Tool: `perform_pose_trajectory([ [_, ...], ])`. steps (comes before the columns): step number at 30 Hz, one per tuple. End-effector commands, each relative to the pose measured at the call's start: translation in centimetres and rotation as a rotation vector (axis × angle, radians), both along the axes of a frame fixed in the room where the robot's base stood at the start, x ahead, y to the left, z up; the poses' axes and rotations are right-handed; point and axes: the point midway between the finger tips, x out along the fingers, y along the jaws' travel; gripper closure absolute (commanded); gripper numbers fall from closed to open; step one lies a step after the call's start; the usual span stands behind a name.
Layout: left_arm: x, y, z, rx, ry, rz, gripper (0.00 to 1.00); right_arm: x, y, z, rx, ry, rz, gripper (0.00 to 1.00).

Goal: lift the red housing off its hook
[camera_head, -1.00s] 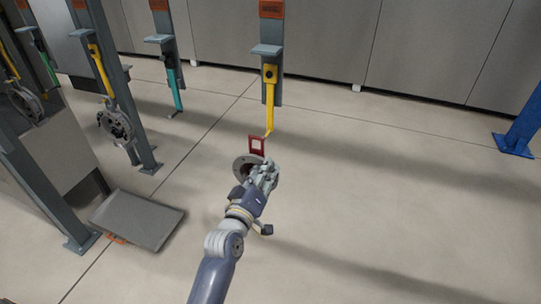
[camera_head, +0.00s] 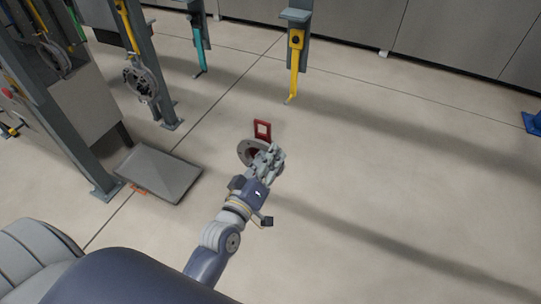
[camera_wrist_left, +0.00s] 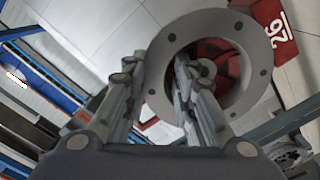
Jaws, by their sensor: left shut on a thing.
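The red housing has a grey round flange (camera_head: 246,152) and a red rectangular loop (camera_head: 262,129) on top. My left gripper (camera_head: 266,162) is shut on the housing and partly covers it in the head view. In the left wrist view, the flange (camera_wrist_left: 237,22) lies at and between the fingers (camera_wrist_left: 155,100), with red inside the ring. A red plate with white digits (camera_wrist_left: 270,22) shows at the upper right. A yellow hook (camera_head: 295,65) hangs at the top middle. Its lower tip is apart from the red loop and carries nothing. My right gripper is out of view.
Other hangers stand at left: a teal hook (camera_head: 198,50) and a yellow one (camera_head: 127,28) bearing a grey round part (camera_head: 142,83). Grey posts and a flat grey plate (camera_head: 160,174) are at left.

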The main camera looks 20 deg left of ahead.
Motion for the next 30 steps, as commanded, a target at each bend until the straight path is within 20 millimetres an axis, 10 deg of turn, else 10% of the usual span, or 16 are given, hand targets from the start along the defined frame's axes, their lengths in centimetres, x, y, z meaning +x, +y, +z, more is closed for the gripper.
perform_pose_trajectory([
  [30,-2.3,0.2,1.4,0.003,-0.010,0.001,0.99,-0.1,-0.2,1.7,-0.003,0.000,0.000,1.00],
])
